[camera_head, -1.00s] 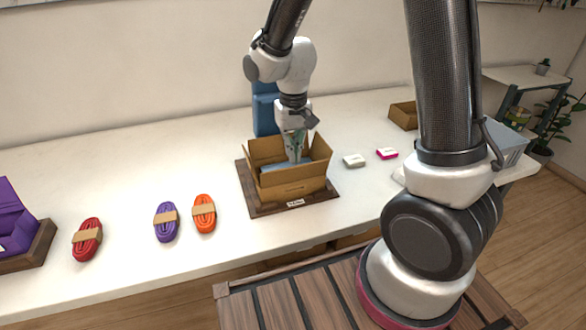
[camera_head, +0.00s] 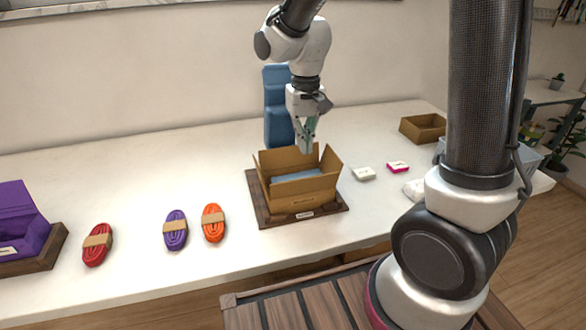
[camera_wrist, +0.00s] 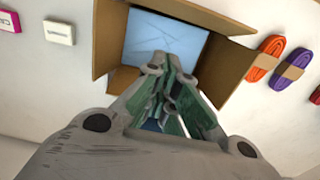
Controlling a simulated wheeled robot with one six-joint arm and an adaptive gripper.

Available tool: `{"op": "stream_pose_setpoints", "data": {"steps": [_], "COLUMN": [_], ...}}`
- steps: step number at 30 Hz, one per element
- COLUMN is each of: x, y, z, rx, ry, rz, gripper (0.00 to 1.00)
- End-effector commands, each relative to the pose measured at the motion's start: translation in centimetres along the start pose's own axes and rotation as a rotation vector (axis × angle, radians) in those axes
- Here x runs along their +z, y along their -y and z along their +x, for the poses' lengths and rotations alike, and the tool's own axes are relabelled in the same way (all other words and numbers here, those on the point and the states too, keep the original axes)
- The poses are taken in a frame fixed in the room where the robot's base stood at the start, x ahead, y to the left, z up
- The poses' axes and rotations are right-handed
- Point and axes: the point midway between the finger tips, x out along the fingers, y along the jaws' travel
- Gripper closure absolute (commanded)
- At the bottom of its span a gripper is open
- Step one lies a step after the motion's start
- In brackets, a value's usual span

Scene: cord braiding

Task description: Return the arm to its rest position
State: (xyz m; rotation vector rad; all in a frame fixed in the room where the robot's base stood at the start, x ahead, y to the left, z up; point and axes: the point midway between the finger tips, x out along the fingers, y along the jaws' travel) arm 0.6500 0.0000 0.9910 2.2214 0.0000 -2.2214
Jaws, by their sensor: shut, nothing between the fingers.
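My gripper (camera_head: 306,142) is shut and empty, pointing down just above the open cardboard box in the head view. My arm reaches over the table from above. In the wrist view my gripper (camera_wrist: 160,75) shows its closed fingers in front of the box opening. The cardboard box (camera_head: 305,192) stands on a dark wooden board (camera_head: 264,212) with its flaps up. A light blue flat thing (camera_head: 297,175) lies inside the box; it also shows in the wrist view (camera_wrist: 150,36).
Red (camera_head: 96,246), purple (camera_head: 175,230) and orange (camera_head: 213,223) cord bundles lie left of the box. A purple box (camera_head: 20,220) stands far left. A blue upright object (camera_head: 276,122) stands behind the box. Two small packs (camera_head: 363,174) and another carton (camera_head: 423,127) are right.

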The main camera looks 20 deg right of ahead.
Motion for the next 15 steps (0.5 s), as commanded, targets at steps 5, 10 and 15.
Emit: {"op": "stream_pose_setpoints", "data": {"steps": [5, 10, 15], "x": [0.2, 4.2, 8.0], "y": [-0.1, -1.9, -5.3], "z": [0.0, -0.3, -3.8], "rx": [0.003, 0.022, 0.006], "ry": [0.008, 0.076, 0.032], "rz": [-0.034, -0.171, -0.208], "gripper": [1.0, 1.0, 1.0]}}
